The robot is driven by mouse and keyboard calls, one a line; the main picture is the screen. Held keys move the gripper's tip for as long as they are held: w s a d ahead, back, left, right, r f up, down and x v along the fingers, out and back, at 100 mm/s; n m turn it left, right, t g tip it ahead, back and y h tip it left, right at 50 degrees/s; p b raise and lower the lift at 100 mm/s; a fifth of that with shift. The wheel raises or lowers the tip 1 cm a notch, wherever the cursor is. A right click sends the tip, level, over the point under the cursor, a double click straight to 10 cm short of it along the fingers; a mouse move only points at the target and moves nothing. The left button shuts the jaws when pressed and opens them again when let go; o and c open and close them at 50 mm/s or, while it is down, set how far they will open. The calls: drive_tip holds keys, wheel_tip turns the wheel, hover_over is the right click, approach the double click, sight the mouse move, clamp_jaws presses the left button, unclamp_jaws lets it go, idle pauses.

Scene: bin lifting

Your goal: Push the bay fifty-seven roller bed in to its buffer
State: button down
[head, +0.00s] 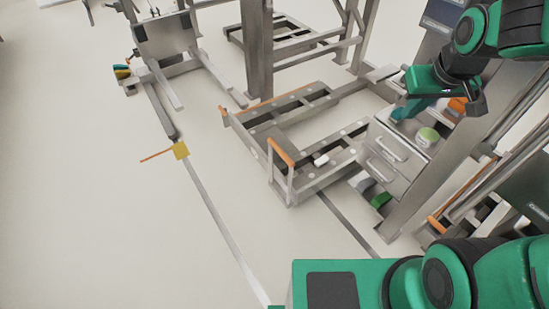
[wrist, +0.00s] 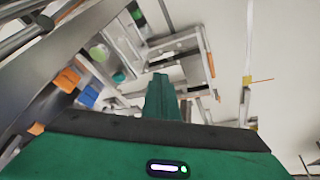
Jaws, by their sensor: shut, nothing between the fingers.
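A low grey roller bed frame (head: 318,172) with orange-topped bars sits near the floor in the middle of the head view. Its upright handle (head: 281,152) has an orange grip and stands at the near left corner. No bay number is legible, so I cannot tell whether this is bay fifty-seven. A grey frame also shows in the wrist view (wrist: 190,50), beyond the fingers. My gripper (head: 398,116) is shut and empty, above and right of the bed, over the drawer cabinet in the picture. Its green fingers show in the wrist view (wrist: 161,82).
A grey drawer cabinet (head: 389,165) with a green round item on top stands right of the bed. Steel posts (head: 257,50) rise behind it. A yellow floor marker (head: 180,150) with an orange rod lies left. Open floor (head: 90,220) spreads at left.

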drive_tip(key=w+a+f+n+t, duration=0.1)
drive_tip(key=w+a+f+n, duration=0.15)
drive_tip(key=w, duration=0.45)
drive_tip(key=w+a+f+n+t, duration=0.2)
drive_tip(key=w+a+f, duration=0.2)
drive_tip(key=w, duration=0.2)
drive_tip(key=w+a+f+n+t, duration=0.1)
drive_tip(key=w+a+f+n, duration=0.15)
drive_tip(key=w, duration=0.45)
drive_tip(key=w+a+f+n+t+y, duration=0.1)
drive_tip(key=w+a+f+n, duration=0.1)
drive_tip(key=w+a+f, duration=0.4)
drive_tip(key=w+a+f+n+t+y, duration=0.25)
drive_tip(key=a+f, duration=0.25)
drive_tip(key=f, duration=0.3)
drive_tip(key=s+a+f+n+t+y, duration=0.1)
drive_tip(key=a+f+n, duration=0.1)
drive_tip(key=a+f, duration=0.35)
drive_tip(key=s+a+f+n+t, duration=0.1)
drive_tip(key=a+f+n, duration=0.15)
drive_tip(key=f, duration=0.65)
drive_tip(key=s+a+f+n+t+y, duration=0.25)
drive_tip(key=s+a+f, duration=0.25)
drive_tip(key=s+f, duration=0.65)
drive_tip(key=w+n, duration=0.1)
drive_tip(key=w, duration=0.9)
drive_tip(key=shift+w+f, duration=0.35)
drive_tip(key=shift+f, duration=0.05)
